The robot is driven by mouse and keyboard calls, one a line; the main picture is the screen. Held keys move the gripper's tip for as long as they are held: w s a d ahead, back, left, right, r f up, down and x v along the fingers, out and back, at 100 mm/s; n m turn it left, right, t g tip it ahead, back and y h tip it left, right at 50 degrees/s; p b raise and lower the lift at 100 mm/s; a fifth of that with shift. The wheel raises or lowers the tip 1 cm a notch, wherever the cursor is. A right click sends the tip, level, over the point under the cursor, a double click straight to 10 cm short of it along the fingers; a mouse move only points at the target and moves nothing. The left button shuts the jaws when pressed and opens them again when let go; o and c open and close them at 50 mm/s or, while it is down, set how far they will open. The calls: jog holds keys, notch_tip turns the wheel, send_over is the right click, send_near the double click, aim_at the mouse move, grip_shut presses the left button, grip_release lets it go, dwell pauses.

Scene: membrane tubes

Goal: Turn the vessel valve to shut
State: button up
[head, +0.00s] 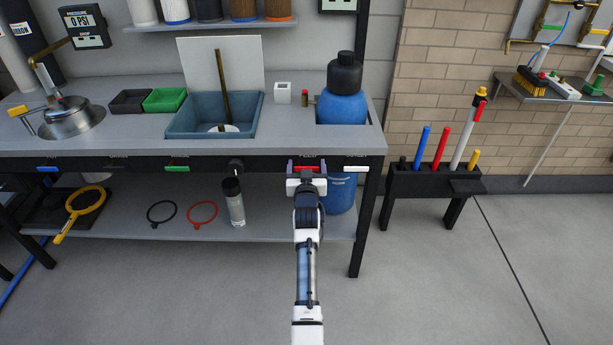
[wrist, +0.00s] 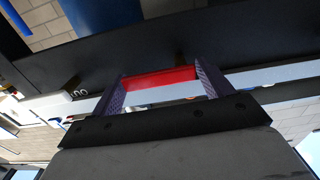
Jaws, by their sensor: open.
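My gripper (head: 306,169) is at the front edge of the bench, with its fingers apart. A red handle (head: 307,169) lies between them. In the wrist view, the red handle (wrist: 160,77) spans the gap between the two purple fingers of my gripper (wrist: 162,83); I cannot tell whether they touch it. A metal vessel (head: 70,118) with a pipe and small levers sits on the bench at the far left, well away from my gripper. Labels are too small to read, so I cannot tell which handle is the vessel valve.
Blue (head: 47,169), green (head: 177,169) and white (head: 356,169) handles also sit along the bench front. A black round knob (head: 236,165) lies left of my gripper. A lower shelf (head: 120,228) holds rings and a bottle (head: 233,203). Open floor (head: 430,290) lies to the right.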

jog(key=s+b, duration=0.1)
jog(key=s, duration=1.2)
jog(key=shift+s, duration=0.3)
